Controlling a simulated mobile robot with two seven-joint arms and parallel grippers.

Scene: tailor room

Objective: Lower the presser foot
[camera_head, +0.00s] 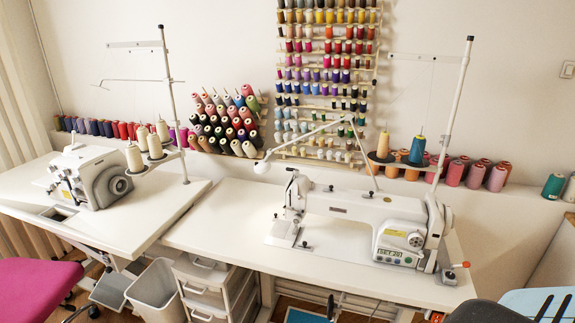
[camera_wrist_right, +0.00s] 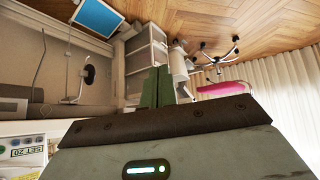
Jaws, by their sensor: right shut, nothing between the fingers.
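The white sewing machine (camera_head: 365,218) stands on the right-hand table (camera_head: 225,217). Its needle head is at its left end, with the presser foot area (camera_head: 296,232) just above the bed plate; the foot is too small to tell whether it is up or down. The machine's display panel (camera_wrist_right: 25,150) also shows at the lower left of the right wrist view. My right gripper (camera_wrist_right: 158,88) is shut and empty, in the air close to the panel end of the machine in that view. My left gripper is not in view.
A second machine (camera_head: 95,178) stands on the left table (camera_head: 60,215). A thread stand (camera_head: 455,110) with cones rises behind the right machine. A drawer unit (camera_head: 208,287) and a bin (camera_head: 155,290) stand below. The table left of the needle head is clear.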

